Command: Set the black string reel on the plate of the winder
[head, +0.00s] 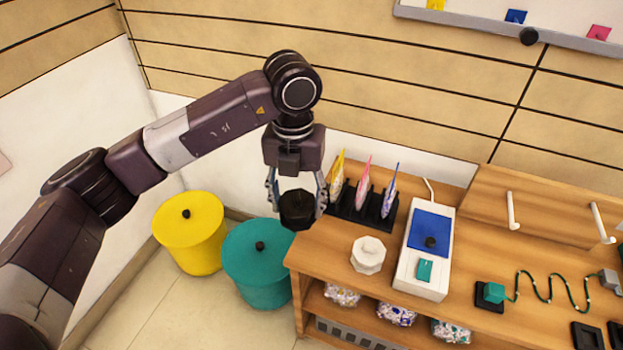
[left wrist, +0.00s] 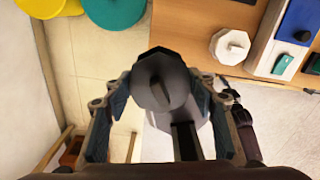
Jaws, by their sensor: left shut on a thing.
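The black string reel (head: 297,209) is held between the fingers of my left gripper (head: 297,198), left of the table's back-left corner and above the teal bin. In the left wrist view the black reel (left wrist: 160,80) sits between the two fingertips (left wrist: 160,95), its round face towards the camera. The winder (head: 426,250) is a white box on the table, right of the gripper. It has a blue plate (head: 428,226) with a black knob on it and a teal switch in front.
A white reel (head: 368,255) stands left of the winder. A black rack (head: 362,215) with yellow, pink and blue upright pieces is behind it. A teal bin (head: 257,265) and a yellow bin (head: 189,235) stand on the floor. A green cord (head: 550,290) lies at right.

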